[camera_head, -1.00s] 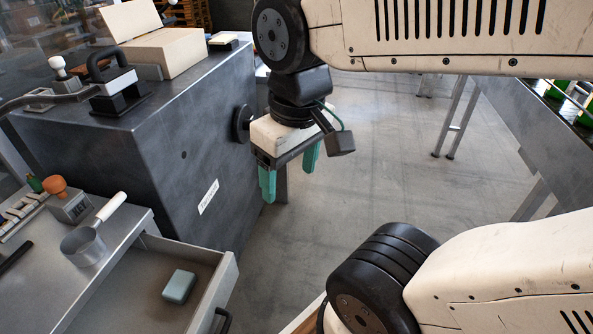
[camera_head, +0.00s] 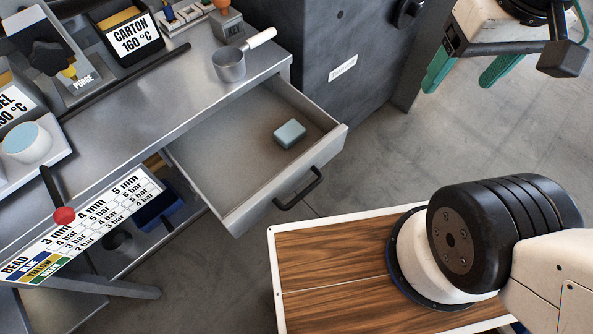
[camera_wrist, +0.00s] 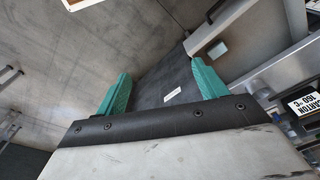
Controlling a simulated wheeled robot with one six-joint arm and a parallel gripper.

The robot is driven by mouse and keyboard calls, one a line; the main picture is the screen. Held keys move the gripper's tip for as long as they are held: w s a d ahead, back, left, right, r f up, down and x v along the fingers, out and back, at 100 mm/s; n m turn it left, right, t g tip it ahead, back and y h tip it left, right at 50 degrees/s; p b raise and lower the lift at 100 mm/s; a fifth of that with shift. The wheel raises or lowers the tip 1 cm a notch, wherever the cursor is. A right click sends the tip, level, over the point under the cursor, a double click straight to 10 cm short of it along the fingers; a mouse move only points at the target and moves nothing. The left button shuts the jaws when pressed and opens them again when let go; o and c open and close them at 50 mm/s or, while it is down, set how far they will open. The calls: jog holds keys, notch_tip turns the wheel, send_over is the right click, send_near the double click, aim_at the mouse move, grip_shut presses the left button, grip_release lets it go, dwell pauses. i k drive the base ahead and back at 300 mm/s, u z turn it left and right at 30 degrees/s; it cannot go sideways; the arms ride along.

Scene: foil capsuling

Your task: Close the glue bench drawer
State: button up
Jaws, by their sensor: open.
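The glue bench drawer (camera_head: 230,172) stands pulled out from under the metal bench top in the head view. It has a black bar handle (camera_head: 301,189) on its front panel. A small grey-green block (camera_head: 290,133) lies inside the drawer. My gripper (camera_head: 462,78) is up at the top right, apart from the drawer, with its teal fingers spread and nothing between them. In the wrist view my gripper (camera_wrist: 163,90) also shows open and empty. The block (camera_wrist: 217,49) and part of the drawer front (camera_wrist: 222,24) show beyond the right finger there.
A metal cup with a white handle (camera_head: 229,66) stands on the bench top near the drawer. A dark cabinet (camera_head: 345,50) stands behind the drawer. A pressure chart (camera_head: 85,225) hangs at the bench's left front. Bare floor (camera_head: 400,145) lies between drawer and gripper.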

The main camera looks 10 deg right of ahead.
aim_at(232, 158)
jog(key=z, duration=1.9)
jog(key=k, duration=0.85)
jog(key=u, duration=2.35)
